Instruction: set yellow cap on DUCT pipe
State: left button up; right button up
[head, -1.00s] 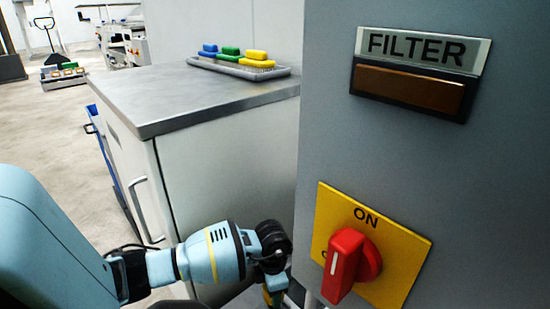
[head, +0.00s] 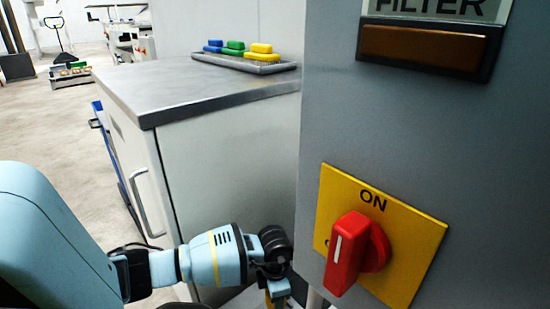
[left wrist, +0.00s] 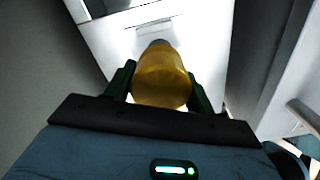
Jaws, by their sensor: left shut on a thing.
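The yellow cap (left wrist: 161,78) is between the two green fingers of my left gripper (left wrist: 162,92) in the left wrist view. The gripper is shut on it. A small grey rounded part shows just beyond the cap's far end; I cannot tell what it is. In the head view my left gripper (head: 279,292) points down at the bottom edge, between the white cabinet and the grey machine panel, and its tips are cut off. I cannot make out the DUCT pipe or its label in either view. My right gripper is not in view.
The grey machine panel (head: 440,135) with a red switch (head: 358,252) on a yellow ON plate stands close to the right of my left gripper. A white cabinet (head: 230,170) stands behind it. A grey tray (head: 280,68) with blue, green and yellow blocks lies on the cabinet top.

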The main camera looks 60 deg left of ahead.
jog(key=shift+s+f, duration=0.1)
pick_arm(q)
jog(key=shift+f, duration=0.15)
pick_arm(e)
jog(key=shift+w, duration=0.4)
pick_arm(q)
jog(key=shift+f, duration=0.25)
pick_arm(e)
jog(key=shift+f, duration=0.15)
pick_arm(q)
jog(key=shift+f+b, duration=0.2)
jog(key=shift+b, duration=0.1)
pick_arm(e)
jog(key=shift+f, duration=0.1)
pick_arm(q)
jog(key=shift+f, duration=0.2)
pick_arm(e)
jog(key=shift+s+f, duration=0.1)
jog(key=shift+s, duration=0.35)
pick_arm(q)
jog(key=shift+f+b, duration=0.5)
jog(key=shift+f, duration=0.1)
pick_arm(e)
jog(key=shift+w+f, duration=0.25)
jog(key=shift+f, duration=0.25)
pick_arm(q)
jog(key=shift+f, duration=0.25)
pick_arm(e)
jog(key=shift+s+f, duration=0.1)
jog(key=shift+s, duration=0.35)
